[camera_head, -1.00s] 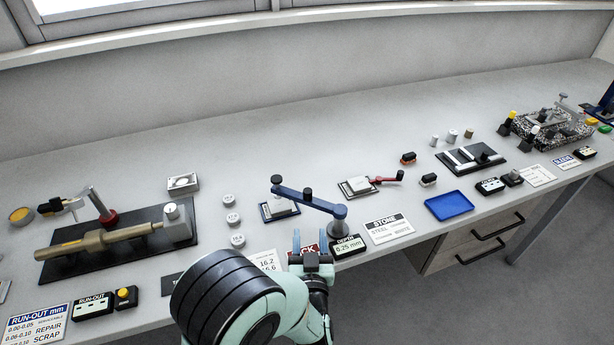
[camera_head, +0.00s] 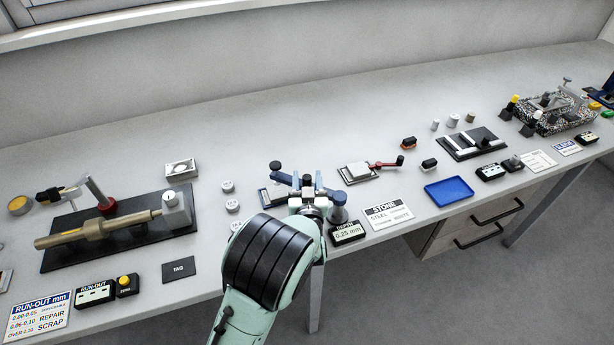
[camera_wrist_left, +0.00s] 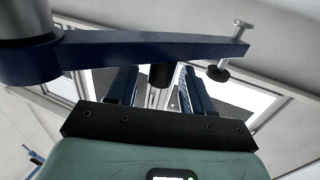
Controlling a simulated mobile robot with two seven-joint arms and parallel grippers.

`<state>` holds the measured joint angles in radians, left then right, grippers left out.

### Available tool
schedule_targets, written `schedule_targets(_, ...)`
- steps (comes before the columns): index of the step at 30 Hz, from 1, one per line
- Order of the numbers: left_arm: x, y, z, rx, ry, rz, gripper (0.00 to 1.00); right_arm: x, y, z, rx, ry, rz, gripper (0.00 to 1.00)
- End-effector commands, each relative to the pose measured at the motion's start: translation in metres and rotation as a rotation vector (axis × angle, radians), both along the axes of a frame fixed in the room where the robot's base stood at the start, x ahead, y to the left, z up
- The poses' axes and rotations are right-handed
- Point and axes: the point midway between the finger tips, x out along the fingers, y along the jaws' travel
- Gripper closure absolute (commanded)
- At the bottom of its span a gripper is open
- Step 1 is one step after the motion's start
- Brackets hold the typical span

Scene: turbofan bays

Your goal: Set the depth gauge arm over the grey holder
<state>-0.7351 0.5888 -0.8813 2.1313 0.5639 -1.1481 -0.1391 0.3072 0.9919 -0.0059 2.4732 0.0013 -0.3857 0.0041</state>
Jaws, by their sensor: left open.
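The blue depth gauge arm (camera_head: 281,178) reaches from its round pivot (camera_head: 338,212) towards the back left, and its dark-knobbed end stands near the back of the grey holder (camera_head: 268,199). The holder sits on a dark base and is partly hidden by my arm. My left gripper (camera_head: 307,184) is open at the middle of the gauge arm. In the left wrist view the gauge arm (camera_wrist_left: 145,46) crosses close in front of the gripper (camera_wrist_left: 160,88), and a dark knob (camera_wrist_left: 161,77) shows between the parted fingers. Contact cannot be told. My right gripper is out of view.
The depth readout (camera_head: 347,233) stands beside the pivot at the bench's front edge. The run-out fixture (camera_head: 120,236) is at left. The bench behind is clear.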

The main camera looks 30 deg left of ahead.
Motion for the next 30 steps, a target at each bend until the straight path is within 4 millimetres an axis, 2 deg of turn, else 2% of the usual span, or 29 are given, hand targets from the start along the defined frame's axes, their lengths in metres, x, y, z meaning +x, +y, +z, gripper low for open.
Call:
schedule_targets(3, 0.006, 0.004, 0.0, 0.002, 0.0, 0.001, 0.49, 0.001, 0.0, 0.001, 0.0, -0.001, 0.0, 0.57)
schedule_targets(12, 0.008, 0.005, 0.0, 0.0, 0.001, 0.0, 0.49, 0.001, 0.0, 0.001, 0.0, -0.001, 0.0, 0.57)
schedule_targets(14, 0.008, 0.005, 0.0, 0.0, 0.001, 0.0, 0.69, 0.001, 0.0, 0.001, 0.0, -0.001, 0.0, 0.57)
schedule_targets(15, 0.008, 0.005, 0.0, 0.0, 0.001, 0.0, 0.82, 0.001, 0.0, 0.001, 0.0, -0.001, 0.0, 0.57)
schedule_targets(17, 0.008, 0.005, 0.0, 0.001, 0.001, 0.0, 1.0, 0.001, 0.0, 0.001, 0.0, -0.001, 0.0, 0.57)
schedule_targets(25, 0.009, 0.005, -0.001, 0.0, 0.0, -0.013, 1.0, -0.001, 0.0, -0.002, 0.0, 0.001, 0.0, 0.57)
schedule_targets(30, 0.013, 0.006, -0.002, -0.002, -0.002, -0.066, 1.0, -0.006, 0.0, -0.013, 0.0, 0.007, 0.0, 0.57)
